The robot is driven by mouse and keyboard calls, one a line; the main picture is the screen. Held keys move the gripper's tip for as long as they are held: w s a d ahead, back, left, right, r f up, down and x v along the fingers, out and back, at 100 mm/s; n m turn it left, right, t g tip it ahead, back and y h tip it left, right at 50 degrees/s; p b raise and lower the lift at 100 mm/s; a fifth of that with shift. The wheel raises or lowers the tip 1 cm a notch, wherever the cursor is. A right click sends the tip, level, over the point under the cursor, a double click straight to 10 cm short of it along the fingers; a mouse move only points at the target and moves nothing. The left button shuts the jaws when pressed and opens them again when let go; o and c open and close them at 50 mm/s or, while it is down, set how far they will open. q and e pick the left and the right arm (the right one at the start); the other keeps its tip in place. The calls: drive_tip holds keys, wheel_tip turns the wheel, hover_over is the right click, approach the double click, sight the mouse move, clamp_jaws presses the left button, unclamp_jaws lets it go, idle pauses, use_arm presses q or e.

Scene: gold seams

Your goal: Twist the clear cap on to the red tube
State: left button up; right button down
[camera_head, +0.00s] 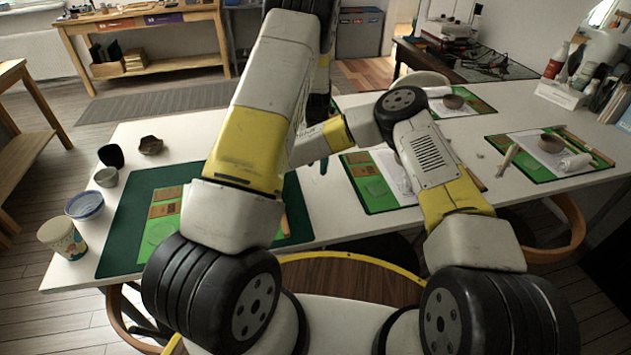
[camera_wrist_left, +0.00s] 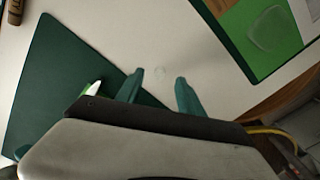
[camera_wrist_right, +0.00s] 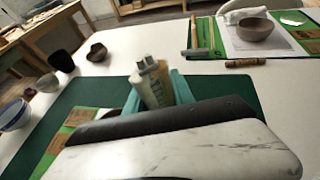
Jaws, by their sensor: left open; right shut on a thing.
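My left gripper (camera_wrist_left: 160,88) is open, its teal fingers apart, above the white table. A small, faint clear round thing, which looks like the clear cap (camera_wrist_left: 160,72), shows just beyond and between its fingertips; I cannot tell its height. In the head view only a bit of teal fingertip of my left gripper (camera_head: 323,166) shows past my arms. My right gripper (camera_wrist_right: 158,92) is shut on a pale tube (camera_wrist_right: 150,88) with a narrow grey end pointing up. A brownish part shows beside it, but no clear red. My arms hide the right gripper in the head view.
A dark green mat (camera_head: 125,225) with a bright green board lies on the table's left. Bowls (camera_head: 84,205) and a patterned cup (camera_head: 62,241) stand at the left edge. More boards with bowls (camera_head: 551,141) lie to the right. Bare white table separates the mats.

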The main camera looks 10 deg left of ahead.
sight(317, 178)
use_arm(q)
drive_tip(key=f, duration=0.5)
drive_tip(key=shift+s+f, duration=0.1)
drive_tip(key=shift+s, duration=0.1)
clamp_jaws()
